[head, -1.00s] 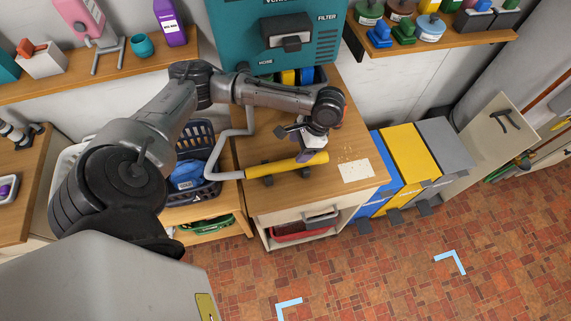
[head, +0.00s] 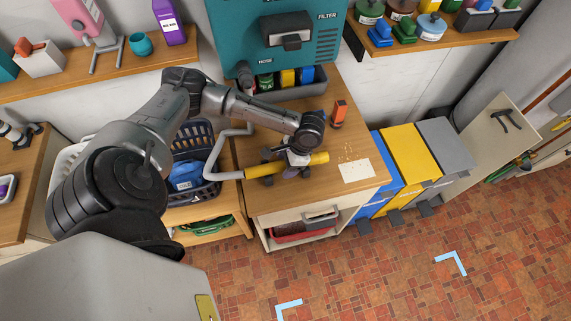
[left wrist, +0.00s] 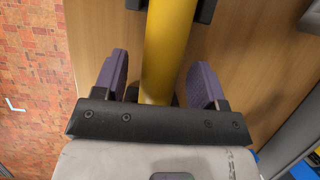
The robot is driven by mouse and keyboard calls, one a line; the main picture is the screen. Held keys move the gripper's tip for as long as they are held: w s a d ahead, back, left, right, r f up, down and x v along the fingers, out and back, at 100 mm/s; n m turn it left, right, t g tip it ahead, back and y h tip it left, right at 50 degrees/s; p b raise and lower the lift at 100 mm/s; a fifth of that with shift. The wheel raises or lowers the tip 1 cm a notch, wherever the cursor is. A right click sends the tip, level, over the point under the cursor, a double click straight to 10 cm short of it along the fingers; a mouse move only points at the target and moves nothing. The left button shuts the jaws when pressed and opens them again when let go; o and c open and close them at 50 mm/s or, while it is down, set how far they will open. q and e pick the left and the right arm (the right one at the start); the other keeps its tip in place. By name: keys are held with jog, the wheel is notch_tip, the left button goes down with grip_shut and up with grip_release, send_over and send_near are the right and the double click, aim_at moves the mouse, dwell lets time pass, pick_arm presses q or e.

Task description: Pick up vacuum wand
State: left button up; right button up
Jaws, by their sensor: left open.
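The vacuum wand is a yellow tube (head: 258,171) lying across dark supports on the wooden cabinet top; its left end meets a bent grey hose (head: 218,150). My left gripper (head: 290,167) is over the tube's right half, partly hidden by my own wrist in the head view. In the left wrist view, the purple-padded fingers of my left gripper (left wrist: 160,78) are open, one on each side of the yellow tube (left wrist: 169,40), with a gap visible on both sides. My right gripper is not in view.
A teal vacuum machine (head: 275,35) stands behind, above a grey bin of coloured items (head: 290,84). An orange-black tool (head: 339,112) stands on the cabinet top (head: 350,130). A pale card (head: 356,170) lies right of the wand. A blue basket (head: 196,150) is left; coloured bins (head: 408,155) stand right.

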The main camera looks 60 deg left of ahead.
pick_arm(q)
jog(key=shift+c, duration=0.5)
jog(key=c, duration=0.9)
